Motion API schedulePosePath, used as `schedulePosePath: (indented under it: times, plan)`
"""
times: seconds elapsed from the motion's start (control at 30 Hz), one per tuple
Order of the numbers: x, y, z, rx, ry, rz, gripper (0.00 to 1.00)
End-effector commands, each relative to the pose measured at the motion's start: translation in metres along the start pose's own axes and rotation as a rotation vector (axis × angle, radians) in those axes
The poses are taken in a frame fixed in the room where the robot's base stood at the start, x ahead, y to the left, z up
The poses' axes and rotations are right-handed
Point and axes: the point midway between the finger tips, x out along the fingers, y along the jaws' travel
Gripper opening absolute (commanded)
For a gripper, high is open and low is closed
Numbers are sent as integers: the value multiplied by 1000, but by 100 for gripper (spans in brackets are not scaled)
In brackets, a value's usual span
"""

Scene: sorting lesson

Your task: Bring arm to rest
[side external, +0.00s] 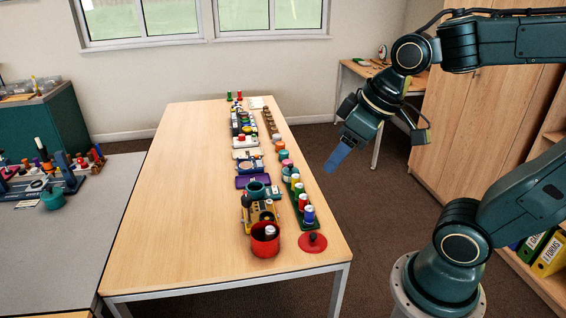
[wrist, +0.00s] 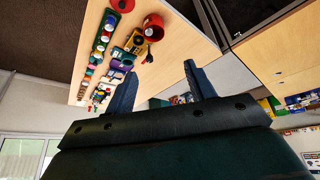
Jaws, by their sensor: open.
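My gripper (side external: 338,158) hangs in the air to the right of the wooden table, past its edge and above the floor, with nothing in it. In the wrist view its two fingers (wrist: 158,88) stand well apart, with only background between them. My arm is raised and bent at the right of the side view.
The wooden table (side external: 160,220) carries a long row of small items along its right side. A red bin (side external: 265,246) and a red lid (side external: 312,243) sit at its near end. A grey table (side external: 60,260) stands left and a wooden cabinet (side external: 480,115) stands behind my arm. The table's left half is clear.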

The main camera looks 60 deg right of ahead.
Motion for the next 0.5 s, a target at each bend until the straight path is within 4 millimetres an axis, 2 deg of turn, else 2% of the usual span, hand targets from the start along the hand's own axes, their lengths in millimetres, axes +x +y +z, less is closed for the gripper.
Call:
schedulePosePath:
  times: [0.2,0.5]
  plan:
    - [-23,-8,28,58,28,8,54]
    - [-31,-10,42,93,36,9,54]
